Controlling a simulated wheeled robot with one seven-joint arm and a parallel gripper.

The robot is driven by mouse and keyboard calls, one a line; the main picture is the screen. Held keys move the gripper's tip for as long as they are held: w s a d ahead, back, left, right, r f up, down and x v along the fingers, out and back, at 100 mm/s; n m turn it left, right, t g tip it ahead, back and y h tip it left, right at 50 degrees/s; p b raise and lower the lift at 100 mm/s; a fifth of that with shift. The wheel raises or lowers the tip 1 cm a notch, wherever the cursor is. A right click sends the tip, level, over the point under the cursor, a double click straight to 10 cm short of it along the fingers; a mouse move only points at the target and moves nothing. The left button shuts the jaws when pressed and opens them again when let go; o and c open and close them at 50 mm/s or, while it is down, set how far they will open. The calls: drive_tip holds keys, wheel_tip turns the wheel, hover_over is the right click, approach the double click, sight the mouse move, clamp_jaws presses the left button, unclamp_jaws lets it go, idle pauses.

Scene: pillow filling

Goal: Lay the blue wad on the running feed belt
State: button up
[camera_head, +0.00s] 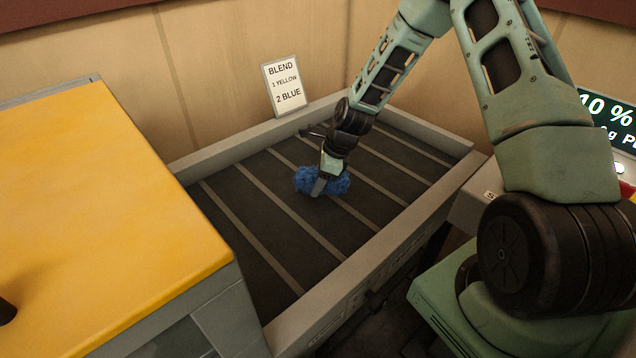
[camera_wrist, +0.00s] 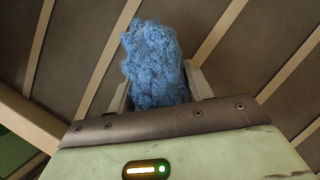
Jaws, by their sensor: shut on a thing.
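The blue wad (camera_head: 306,180) is a fluffy clump between the fingers of my gripper (camera_head: 322,184), over the middle of the feed belt (camera_head: 240,215). The belt is dark with pale cross slats. In the wrist view the blue wad (camera_wrist: 152,65) fills the space between the two fingertips (camera_wrist: 158,88), with the belt (camera_wrist: 225,60) behind it. My gripper is shut on the wad and points down. The wad looks close to the belt surface; I cannot tell whether it touches.
Grey rails (camera_head: 375,262) edge the belt. A sign (camera_head: 285,86) reading BLEND, 1 YELLOW, 2 BLUE stands at the back rail. A yellow-topped cabinet (camera_head: 110,220) is at left. A display (camera_head: 608,118) shows partly at right. The belt around the wad is clear.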

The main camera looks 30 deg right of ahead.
drive_tip(key=shift+f, duration=0.85)
drive_tip(key=shift+f, duration=0.65)
drive_tip(key=o, duration=1)
drive_tip(key=shift+r, duration=0.1)
